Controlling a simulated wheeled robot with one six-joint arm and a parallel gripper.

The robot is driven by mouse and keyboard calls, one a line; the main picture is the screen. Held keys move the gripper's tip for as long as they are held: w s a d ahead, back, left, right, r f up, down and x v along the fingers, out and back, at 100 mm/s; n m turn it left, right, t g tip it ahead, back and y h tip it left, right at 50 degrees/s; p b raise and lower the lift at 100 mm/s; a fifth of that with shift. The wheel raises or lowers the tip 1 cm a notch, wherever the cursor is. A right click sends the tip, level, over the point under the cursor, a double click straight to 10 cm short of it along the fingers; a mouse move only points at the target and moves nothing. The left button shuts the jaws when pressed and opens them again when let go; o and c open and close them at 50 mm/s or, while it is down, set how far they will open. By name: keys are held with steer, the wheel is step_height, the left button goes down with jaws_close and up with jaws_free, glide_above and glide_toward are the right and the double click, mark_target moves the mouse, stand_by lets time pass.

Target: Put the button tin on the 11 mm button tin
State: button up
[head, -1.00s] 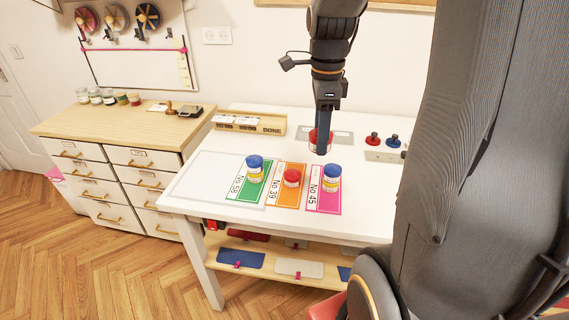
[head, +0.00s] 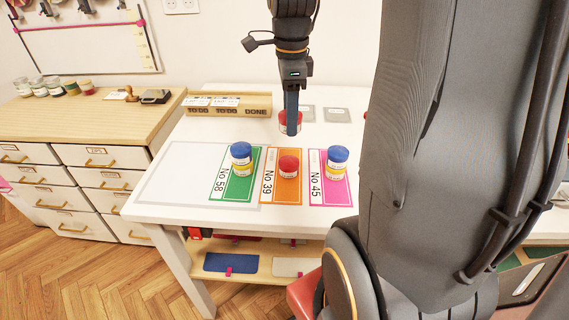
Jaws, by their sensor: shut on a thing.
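My gripper (head: 291,130) points down over the white table, shut on a red-lidded tin (head: 284,122) with a pale lower side. Its finger hides the middle of that tin. The gripper appears behind a red-lidded tin (head: 289,164) on the orange No 39 card (head: 287,195). A blue-lidded tin (head: 241,150) is stacked on a yellow tin (head: 242,168) on the green No 58 card. Another blue-lidded tin (head: 337,154) is stacked on a yellow tin (head: 335,171) on the pink No 45 card. Sizes on the labels are too small to read.
A wooden TO DO/DONE tray (head: 229,109) stands at the table's back left. Grey cards (head: 337,115) lie at the back. The table's left part (head: 180,180) is clear. A drawer cabinet (head: 80,130) with jars stands left. My arm hides the right side.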

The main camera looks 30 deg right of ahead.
mark_target(289, 161)
steer(key=shift+w+f+p, duration=0.1)
steer(key=shift+f+p, duration=0.85)
steer(key=shift+f, duration=4.2)
steer(key=shift+f, duration=0.15)
steer(key=o, duration=1.1)
